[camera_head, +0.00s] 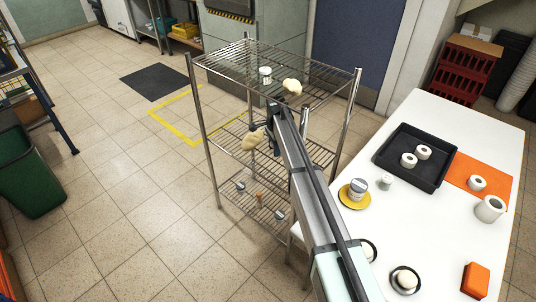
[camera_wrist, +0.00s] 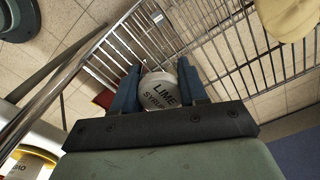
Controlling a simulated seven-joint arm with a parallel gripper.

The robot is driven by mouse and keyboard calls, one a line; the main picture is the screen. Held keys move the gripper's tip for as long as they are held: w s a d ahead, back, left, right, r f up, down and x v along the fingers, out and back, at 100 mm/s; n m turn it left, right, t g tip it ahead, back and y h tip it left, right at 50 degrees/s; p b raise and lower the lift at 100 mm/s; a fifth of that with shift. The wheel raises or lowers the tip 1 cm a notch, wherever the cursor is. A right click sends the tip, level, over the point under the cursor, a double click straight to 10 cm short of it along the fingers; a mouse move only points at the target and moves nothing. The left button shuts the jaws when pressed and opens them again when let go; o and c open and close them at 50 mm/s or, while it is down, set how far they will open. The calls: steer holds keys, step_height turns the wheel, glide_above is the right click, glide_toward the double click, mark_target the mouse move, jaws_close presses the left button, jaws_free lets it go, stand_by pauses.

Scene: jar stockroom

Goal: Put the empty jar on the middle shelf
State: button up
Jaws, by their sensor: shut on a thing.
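My gripper (camera_wrist: 160,82) is shut on a white jar (camera_wrist: 161,91) marked "LIME SYRUP" in the wrist view. Its blue fingers lie on either side of the jar; whether the jar is empty cannot be told. In the head view my gripper (camera_head: 271,142) is at the wire rack, between its top and middle levels, and my arm hides the held jar. The middle shelf (camera_head: 312,153) is a wire grid, partly behind my arm. A beige lumpy thing (camera_head: 253,139) is at its left part.
Small items lie on the bottom shelf. The white table (camera_head: 425,260) at right holds a black tray (camera_head: 383,158), a yellow saucer (camera_head: 345,200) with a jar, and several white jars.

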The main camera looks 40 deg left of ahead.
mark_target(274, 169)
steer(key=shift+f, duration=4.8)
steer(key=o, duration=1.1)
steer(key=shift+f, duration=0.15)
steer(key=shift+c, duration=0.2)
steer(key=shift+r, duration=3.9)
